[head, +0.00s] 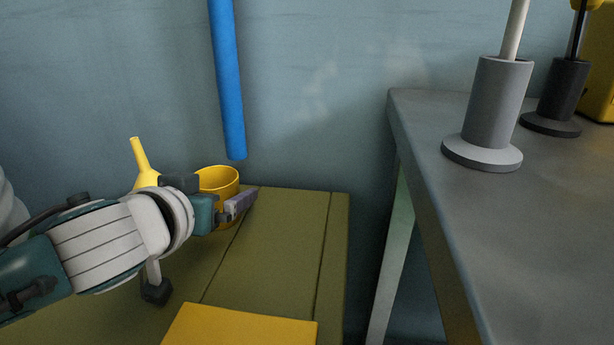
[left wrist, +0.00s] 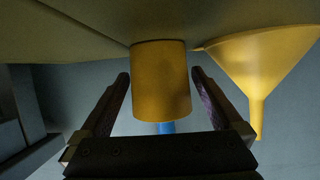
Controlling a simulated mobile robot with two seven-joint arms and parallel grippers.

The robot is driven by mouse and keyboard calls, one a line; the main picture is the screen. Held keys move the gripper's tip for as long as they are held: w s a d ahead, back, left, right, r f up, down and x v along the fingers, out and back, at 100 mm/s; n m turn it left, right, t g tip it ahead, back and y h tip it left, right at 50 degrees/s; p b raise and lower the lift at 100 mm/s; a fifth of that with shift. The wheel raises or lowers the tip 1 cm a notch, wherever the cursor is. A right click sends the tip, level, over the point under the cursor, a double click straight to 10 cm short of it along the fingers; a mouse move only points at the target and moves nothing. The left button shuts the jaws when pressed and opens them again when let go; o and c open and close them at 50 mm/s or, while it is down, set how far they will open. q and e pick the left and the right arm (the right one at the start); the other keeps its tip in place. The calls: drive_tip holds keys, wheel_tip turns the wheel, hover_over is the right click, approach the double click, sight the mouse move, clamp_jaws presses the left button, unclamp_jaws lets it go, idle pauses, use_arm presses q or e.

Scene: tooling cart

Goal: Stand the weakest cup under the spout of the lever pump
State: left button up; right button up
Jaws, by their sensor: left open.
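A plain yellow cup (head: 217,179) stands on an olive-green bench top, partly hidden behind my left gripper (head: 241,202). In the left wrist view, which looks upside down, the cup (left wrist: 160,95) is between the two fingers of the open left gripper (left wrist: 160,78). A gap shows on each side of the cup, so the fingers do not appear to touch it. No marking of the cup's strength shows. I cannot make out a spout or a lever pump for sure. My right gripper is not in view.
A yellow funnel (head: 143,165) is close beside the cup. A blue pipe (head: 227,80) hangs behind it. A yellow board (head: 240,326) lies in front on the bench (head: 280,250). A grey table (head: 530,220) at right bears grey (head: 492,105) and dark (head: 560,95) flanged cylinders with rods.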

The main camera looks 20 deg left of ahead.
use_arm(q)
drive_tip(key=c, duration=1.3)
drive_tip(key=shift+o, duration=0.2)
drive_tip(key=shift+r, duration=0.15)
